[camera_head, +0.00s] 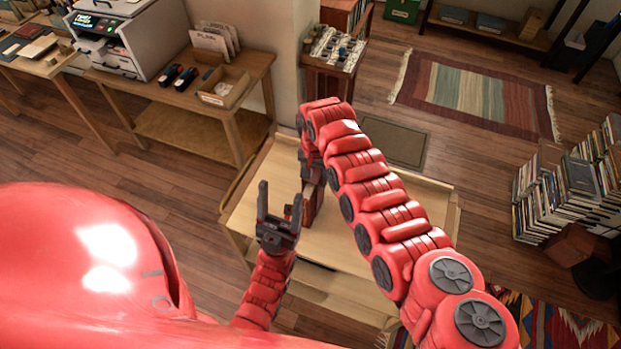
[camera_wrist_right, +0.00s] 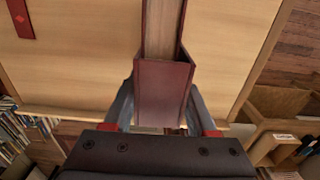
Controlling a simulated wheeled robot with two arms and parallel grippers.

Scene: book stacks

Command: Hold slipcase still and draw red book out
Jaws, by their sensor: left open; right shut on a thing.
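A dark red book (camera_wrist_right: 164,88) stands on the light wood table (camera_head: 262,200), its pale page block showing between its covers in the right wrist view. My right gripper (camera_wrist_right: 165,112) is shut on its near end, a finger on each side. In the head view, a dark red upright face (camera_head: 313,204) shows below my right gripper; I cannot tell there where book and slipcase part. My left gripper (camera_head: 280,212) is open and empty, just left of that face and apart from it, fingers pointing up in the picture.
A flat red strip with a diamond mark (camera_wrist_right: 20,18) shows at the wrist view's upper left. A side table (camera_head: 190,95) with a printer (camera_head: 125,40) and an open box (camera_head: 224,88) stands behind left. Book stacks (camera_head: 570,185) stand on the floor at right. The table's right part is bare.

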